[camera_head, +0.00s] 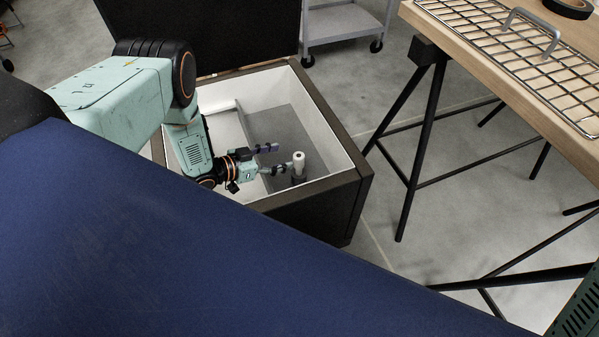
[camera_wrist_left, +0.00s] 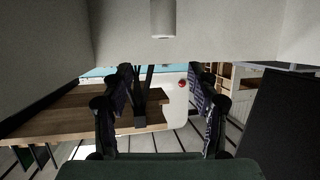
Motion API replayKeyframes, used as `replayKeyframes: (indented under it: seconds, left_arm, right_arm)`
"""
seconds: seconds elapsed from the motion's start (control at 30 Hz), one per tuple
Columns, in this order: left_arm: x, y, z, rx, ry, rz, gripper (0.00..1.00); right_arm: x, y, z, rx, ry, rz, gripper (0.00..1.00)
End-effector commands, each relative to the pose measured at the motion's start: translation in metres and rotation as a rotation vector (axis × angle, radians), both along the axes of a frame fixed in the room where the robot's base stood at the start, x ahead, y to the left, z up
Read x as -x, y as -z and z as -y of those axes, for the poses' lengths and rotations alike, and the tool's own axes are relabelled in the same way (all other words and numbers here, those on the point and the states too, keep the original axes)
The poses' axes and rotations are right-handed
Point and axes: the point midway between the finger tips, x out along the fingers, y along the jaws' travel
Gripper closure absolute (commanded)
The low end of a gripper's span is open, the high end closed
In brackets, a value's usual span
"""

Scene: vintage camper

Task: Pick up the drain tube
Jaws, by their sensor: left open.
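The drain tube (camera_head: 299,164) is a short white cylinder with a dark lower part. It stands upright inside an open box (camera_head: 331,128) with white inner walls and a dark rim. My left gripper (camera_head: 281,158) reaches down into the box from the left, its fingers apart and pointing toward the tube. The lower finger is close to the tube; whether they touch I cannot tell. In the left wrist view the tube (camera_wrist_left: 163,18) shows at the top centre, beyond the spread, empty fingers of the left gripper (camera_wrist_left: 163,97). My right gripper does not show.
The box walls surround the left gripper closely. A wooden table (camera_head: 480,62) with a wire rack (camera_head: 520,45) and black trestle legs stands to the right. A grey cart (camera_head: 345,25) is behind. A blue surface (camera_head: 180,250) fills the lower left foreground.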

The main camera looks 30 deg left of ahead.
Motion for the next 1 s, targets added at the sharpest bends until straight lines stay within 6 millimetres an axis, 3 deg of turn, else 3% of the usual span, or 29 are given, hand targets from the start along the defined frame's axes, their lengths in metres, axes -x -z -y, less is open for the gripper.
replayKeyframes:
  seconds: [0.03, 0.13, 0.67, 1.0]
  left_arm:
    - [0.0, 0.015, 0.0, 0.0, 0.0, 0.0, 0.4]
    - [-0.001, 0.024, 0.001, 0.0, 0.0, 0.0, 0.4]
    - [-0.029, 0.038, 0.015, -0.001, 0.001, 0.002, 0.4]
    - [-0.063, 0.053, 0.031, -0.001, 0.003, 0.001, 0.4]
  right_arm:
    - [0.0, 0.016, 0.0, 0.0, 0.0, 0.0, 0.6]
    - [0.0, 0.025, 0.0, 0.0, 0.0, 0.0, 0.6]
    - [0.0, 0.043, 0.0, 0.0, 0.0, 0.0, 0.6]
    - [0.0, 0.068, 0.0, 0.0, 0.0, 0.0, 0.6]
